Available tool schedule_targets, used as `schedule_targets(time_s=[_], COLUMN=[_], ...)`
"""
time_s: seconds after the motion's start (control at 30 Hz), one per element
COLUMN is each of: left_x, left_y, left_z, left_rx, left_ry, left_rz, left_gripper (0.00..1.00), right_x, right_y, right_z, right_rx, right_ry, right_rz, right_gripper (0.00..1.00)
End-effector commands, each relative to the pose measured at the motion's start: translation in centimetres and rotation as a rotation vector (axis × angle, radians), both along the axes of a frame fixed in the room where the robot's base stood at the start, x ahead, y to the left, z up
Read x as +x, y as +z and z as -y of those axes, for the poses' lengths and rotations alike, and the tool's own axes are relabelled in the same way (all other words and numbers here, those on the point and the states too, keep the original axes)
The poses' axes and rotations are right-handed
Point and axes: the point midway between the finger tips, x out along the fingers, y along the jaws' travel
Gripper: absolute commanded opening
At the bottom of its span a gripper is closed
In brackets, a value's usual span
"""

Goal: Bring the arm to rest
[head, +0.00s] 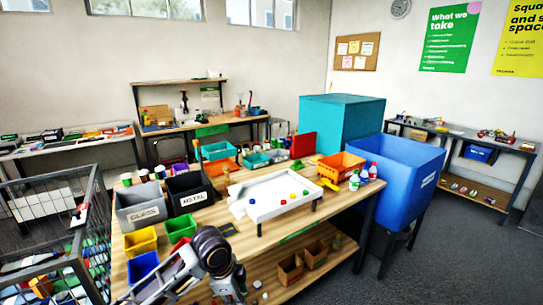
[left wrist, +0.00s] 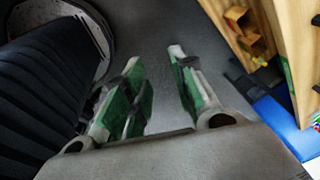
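My left arm shows at the bottom of the head view, in front of the work table (head: 330,226), with its dark rounded joint by the table's near edge. I cannot make out its gripper there. In the left wrist view my left gripper (left wrist: 156,62) is open, with its two green-padded fingers apart. Only grey floor (left wrist: 160,75) shows between them, so it holds nothing. My right arm and gripper are not in view.
The table carries a grey bin (head: 142,208), a black bin (head: 190,190), a yellow bin (head: 140,242) and a white tray (head: 262,212). A blue container (head: 400,170) stands right. A wire cage (head: 85,235) stands left. In the wrist view, wooden furniture (left wrist: 295,40) is at right.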

Motion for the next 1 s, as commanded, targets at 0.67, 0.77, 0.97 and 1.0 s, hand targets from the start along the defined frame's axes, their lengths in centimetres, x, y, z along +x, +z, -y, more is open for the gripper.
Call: schedule_targets(time_s=[0.67,0.77,0.97,1.0], left_x=[-4.9,-5.6,-6.9,-7.2], left_y=[-3.0,-3.4,-4.1,-4.3], left_z=[1.9,1.7,0.9,0.7], left_rx=[-0.169,-0.188,-0.221,-0.227], left_ry=[0.321,0.378,0.503,0.529], left_rz=[0.0,-0.003,-0.007,-0.009], left_gripper=[0.27,0.27,0.27,0.27], right_x=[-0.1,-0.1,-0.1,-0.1], right_y=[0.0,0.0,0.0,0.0], right_z=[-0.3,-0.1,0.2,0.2], right_rx=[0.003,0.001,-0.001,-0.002], right_ry=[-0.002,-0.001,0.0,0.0], right_rz=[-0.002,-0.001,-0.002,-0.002], right_gripper=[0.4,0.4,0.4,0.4])
